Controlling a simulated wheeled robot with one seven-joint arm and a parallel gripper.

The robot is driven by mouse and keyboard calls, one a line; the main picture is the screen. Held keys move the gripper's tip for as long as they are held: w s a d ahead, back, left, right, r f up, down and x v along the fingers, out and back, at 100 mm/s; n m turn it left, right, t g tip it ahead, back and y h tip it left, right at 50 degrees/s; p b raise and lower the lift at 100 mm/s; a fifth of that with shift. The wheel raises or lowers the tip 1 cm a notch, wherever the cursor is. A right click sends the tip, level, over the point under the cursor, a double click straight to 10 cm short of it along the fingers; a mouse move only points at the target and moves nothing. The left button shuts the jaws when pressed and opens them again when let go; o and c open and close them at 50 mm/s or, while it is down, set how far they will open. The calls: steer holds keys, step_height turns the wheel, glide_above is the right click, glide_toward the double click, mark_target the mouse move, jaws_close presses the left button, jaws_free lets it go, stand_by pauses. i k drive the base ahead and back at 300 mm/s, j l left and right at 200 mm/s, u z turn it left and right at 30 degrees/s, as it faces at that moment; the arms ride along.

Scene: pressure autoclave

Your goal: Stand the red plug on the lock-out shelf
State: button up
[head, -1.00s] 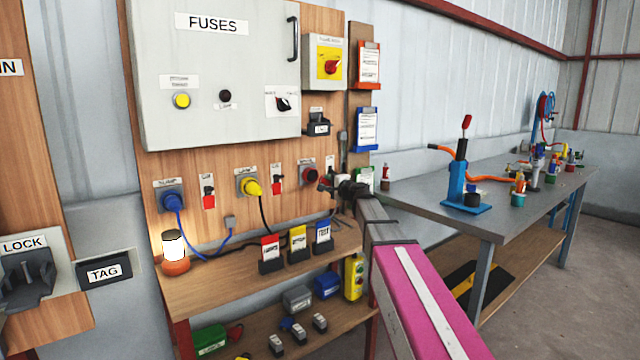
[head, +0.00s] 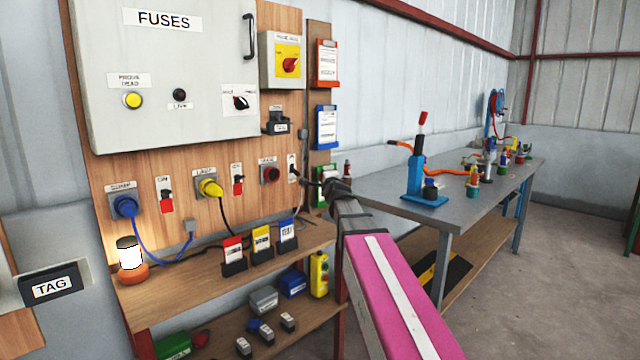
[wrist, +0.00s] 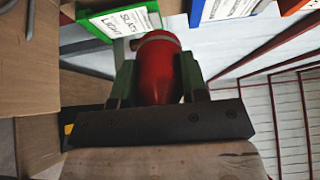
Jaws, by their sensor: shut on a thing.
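My gripper (head: 322,184) is at the right edge of the wooden panel in the head view, above the right end of the upper shelf. In the wrist view my gripper (wrist: 157,78) is shut on the red plug (wrist: 160,62), a red rounded body with a pale band, between its two green-grey fingers. In the head view the red plug is hard to make out at the gripper. A wooden shelf (head: 190,292) below the sockets bears red, yellow and blue labelled holders; I cannot read which shelf is the lock-out one.
A blue plug (head: 125,206) and a yellow plug (head: 210,188) sit in panel sockets with hanging cables. An orange lamp (head: 131,272) stands at the shelf's left end. A green document holder (wrist: 122,22) is close to the gripper. A workbench (head: 450,205) stands to the right.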

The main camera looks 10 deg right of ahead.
mark_target(312, 235)
steer(key=i+j+z, duration=0.15)
steer(key=j, duration=0.2)
steer(key=i+j+z, duration=0.15)
steer(key=j, duration=0.25)
steer(key=j+z, duration=0.15)
steer(key=j, duration=0.2)
steer(key=i+j+z, duration=0.15)
steer(key=j, duration=0.25)
